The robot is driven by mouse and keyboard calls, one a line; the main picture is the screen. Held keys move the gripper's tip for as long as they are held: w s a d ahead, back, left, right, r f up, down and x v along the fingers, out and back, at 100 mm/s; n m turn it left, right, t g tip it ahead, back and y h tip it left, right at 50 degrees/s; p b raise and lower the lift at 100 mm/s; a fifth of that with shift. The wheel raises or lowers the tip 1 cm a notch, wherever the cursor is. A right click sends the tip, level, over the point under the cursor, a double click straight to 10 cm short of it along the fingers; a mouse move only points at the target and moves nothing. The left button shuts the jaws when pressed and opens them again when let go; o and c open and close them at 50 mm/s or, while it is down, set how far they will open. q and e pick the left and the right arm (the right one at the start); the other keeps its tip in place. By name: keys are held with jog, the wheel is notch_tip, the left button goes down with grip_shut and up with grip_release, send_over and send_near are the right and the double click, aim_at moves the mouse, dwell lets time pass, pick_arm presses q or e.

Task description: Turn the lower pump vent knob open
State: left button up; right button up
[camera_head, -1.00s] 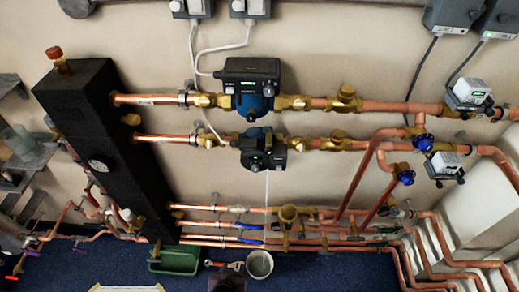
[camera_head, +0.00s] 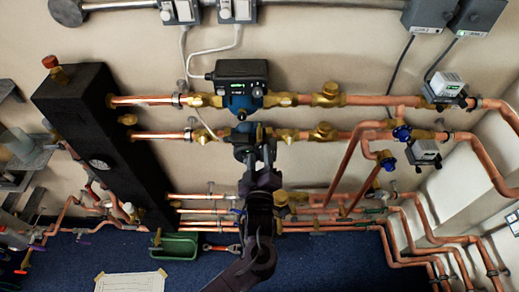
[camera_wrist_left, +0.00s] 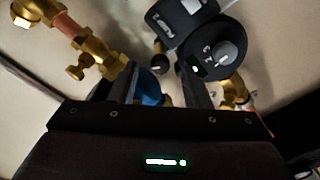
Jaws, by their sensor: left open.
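The lower pump (camera_head: 243,138), with a black head and blue body, sits on the second copper pipe. My left gripper (camera_head: 258,151) is open in front of it and hides much of its head. In the left wrist view, a round black pump head (camera_wrist_left: 213,48) with a grey dial and a small green light is by the right finger. A black-tipped knob on a brass stem (camera_wrist_left: 158,66) shows between the open fingertips (camera_wrist_left: 157,78), with no visible grip on it. I cannot tell for sure which pump it belongs to. My right gripper is not in view.
The upper pump (camera_head: 241,88) is close above. Brass valves (camera_head: 323,131) and copper pipes flank the lower pump. A black column (camera_head: 92,125) stands left. Several pipes run below, above a green tray (camera_head: 178,246) and a paper sheet (camera_head: 130,282) on the blue floor.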

pick_arm(q)
jog(key=shift+w, duration=0.65)
grip_shut()
jog(key=m+p, duration=0.1)
jog(key=m, duration=0.4)
jog(key=shift+m, duration=0.3)
jog(key=shift+m+p, duration=0.75)
jog(key=shift+m, duration=1.85)
